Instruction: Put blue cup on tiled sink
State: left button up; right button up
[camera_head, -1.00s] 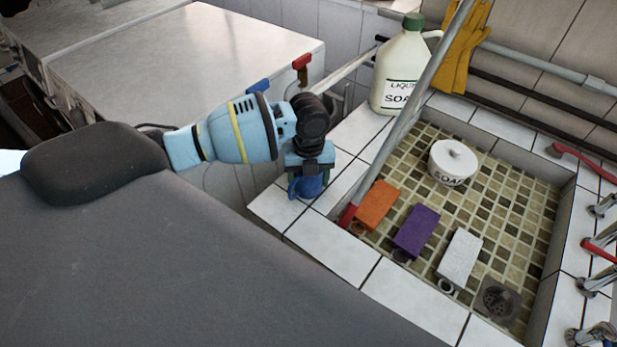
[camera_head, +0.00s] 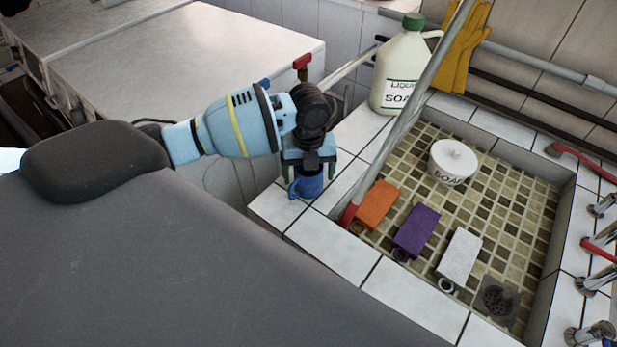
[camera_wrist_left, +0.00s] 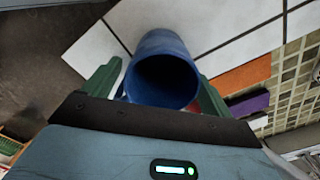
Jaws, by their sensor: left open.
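The blue cup (camera_head: 306,186) stands on the white tiled rim of the tiled sink (camera_head: 332,245), near its left corner. My left gripper (camera_head: 308,175) is just above the cup, its lower part partly covering the cup's top in the head view. In the left wrist view the cup (camera_wrist_left: 163,70) shows its open mouth between the two green fingers of the left gripper (camera_wrist_left: 155,85). The fingers are spread apart, with a gap visible on the right side. The cup's handle shows at its left in the head view. My right gripper is not in view.
A liquid soap jug (camera_head: 402,70) stands on the rim behind. In the basin are a white soap pot (camera_head: 452,163) and orange (camera_head: 378,205), purple (camera_head: 416,230) and white (camera_head: 460,253) blocks. A slanted pole (camera_head: 415,100) crosses near the gripper's right.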

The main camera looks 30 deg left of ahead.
pick_arm(q)
notch_tip(320, 180, up, 10)
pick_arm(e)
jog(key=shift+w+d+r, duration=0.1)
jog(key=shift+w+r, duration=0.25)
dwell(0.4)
